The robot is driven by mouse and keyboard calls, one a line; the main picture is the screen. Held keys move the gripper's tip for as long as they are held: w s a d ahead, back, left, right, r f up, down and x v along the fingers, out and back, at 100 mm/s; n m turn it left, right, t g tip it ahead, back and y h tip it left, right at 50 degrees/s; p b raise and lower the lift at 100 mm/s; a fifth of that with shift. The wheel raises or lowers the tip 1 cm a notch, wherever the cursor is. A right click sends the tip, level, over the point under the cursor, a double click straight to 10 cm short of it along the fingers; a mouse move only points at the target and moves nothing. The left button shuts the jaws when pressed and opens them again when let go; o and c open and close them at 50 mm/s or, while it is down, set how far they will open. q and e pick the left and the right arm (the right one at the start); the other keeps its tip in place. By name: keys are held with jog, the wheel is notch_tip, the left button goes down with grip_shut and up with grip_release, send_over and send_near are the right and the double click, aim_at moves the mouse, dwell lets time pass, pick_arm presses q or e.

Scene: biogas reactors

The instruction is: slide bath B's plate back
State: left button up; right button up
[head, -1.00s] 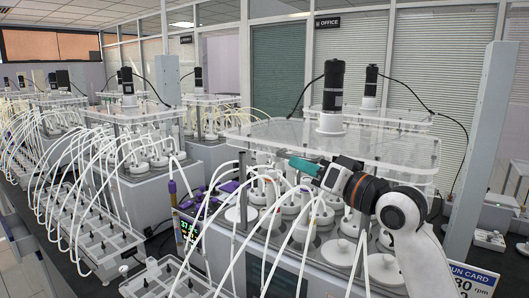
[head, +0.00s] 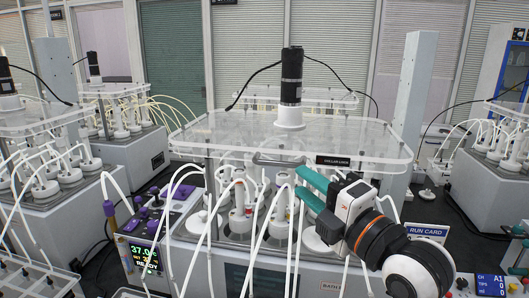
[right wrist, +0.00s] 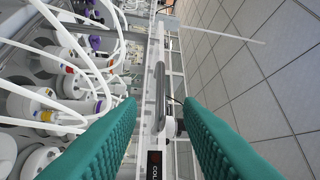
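The clear plate (head: 225,135) lies level across the top of the nearest bath (head: 205,250). I cannot read the bath's letter. A black stirrer motor (head: 291,80) stands upright on the plate. A grey handle (head: 279,160) and a black label (head: 333,160) are on its front edge. My right gripper (head: 298,184) has green fingers and is just in front of and below that edge. In the right wrist view the fingers (right wrist: 160,104) are open, with the handle (right wrist: 160,97) in the gap between them and no visible grip on it. My left gripper is out of view.
White-capped vessels (head: 240,205) and arching white tubes stand under and before the plate. A display (head: 143,254) reads 37.0 and READY. A grey column (head: 415,90) rises at the plate's right rear. Similar baths stand left and right. Tiled floor (right wrist: 245,60) shows in the wrist view.

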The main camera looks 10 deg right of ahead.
jog(key=p, duration=0.2)
send_near(277, 156)
jog(key=w, duration=0.3)
jog(key=shift+w+a+r+p, duration=0.25)
jog(key=shift+w+a+r, duration=0.1)
jog(key=shift+w+a, duration=0.25)
jog(key=shift+w+a+r+p, duration=0.25)
jog(key=shift+w+a+r, duration=0.1)
jog(key=shift+w+a, duration=0.25)
jog(key=shift+p+x, duration=0.3)
jog(key=shift+x, duration=0.7)
jog(key=shift+w+a, duration=0.1)
jog(key=shift+w, duration=0.25)
jog(key=shift+w+a+f, duration=0.1)
jog(key=shift+w, duration=0.25)
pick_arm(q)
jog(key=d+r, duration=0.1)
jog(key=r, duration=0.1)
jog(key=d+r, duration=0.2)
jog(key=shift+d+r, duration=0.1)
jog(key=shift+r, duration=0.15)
pick_arm(e)
jog(key=shift+a, duration=0.15)
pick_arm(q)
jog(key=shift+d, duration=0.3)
pick_arm(e)
grip_shut()
